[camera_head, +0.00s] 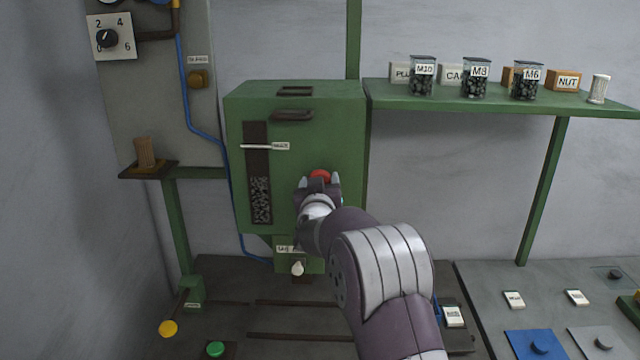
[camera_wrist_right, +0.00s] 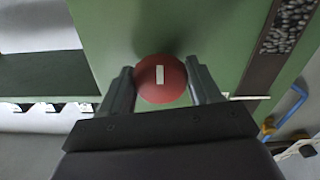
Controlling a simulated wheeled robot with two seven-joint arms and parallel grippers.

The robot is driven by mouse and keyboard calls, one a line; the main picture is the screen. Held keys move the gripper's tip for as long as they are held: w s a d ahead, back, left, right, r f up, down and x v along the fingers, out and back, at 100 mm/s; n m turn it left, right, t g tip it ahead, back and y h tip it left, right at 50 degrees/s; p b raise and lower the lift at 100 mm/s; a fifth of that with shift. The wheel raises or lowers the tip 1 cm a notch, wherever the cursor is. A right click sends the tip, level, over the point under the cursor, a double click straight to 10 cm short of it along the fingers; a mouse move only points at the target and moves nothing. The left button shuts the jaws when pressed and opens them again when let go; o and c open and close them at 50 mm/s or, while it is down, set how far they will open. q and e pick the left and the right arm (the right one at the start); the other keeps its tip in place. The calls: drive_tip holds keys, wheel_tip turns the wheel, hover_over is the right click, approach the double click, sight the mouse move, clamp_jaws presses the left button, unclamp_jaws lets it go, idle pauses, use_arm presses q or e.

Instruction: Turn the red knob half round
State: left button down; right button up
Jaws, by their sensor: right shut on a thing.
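The red knob (camera_head: 320,175) is on the front of the green box (camera_head: 295,100), towards its right side. In the right wrist view the knob (camera_wrist_right: 161,79) is round, with a white mark on its face that stands upright in that picture. My right gripper (camera_head: 319,184) is at the knob, and its fingers (camera_wrist_right: 163,88) are on either side of it, shut on it. In the head view the gripper hides the lower part of the knob. My left gripper is not in view.
A green shelf (camera_head: 480,101) with jars and boxes is to the right of the box. A grey panel with a black dial (camera_head: 107,38) is to the left. A yellow knob (camera_head: 168,328) and a green button (camera_head: 215,349) are low at the front left.

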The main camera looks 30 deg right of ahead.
drive_tip(key=shift+r, duration=0.4)
drive_tip(key=o, duration=1)
drive_tip(key=shift+f, duration=0.1)
drive_tip(key=shift+o, duration=0.2)
drive_tip(key=shift+w+f, duration=0.1)
drive_tip(key=shift+f, duration=0.05)
drive_tip(key=b+v, duration=0.5)
drive_tip(key=v, duration=0.7)
drive_tip(key=shift+s+b, duration=0.3)
drive_tip(key=shift+s, duration=0.05)
drive_tip(key=shift+a+f, duration=0.1)
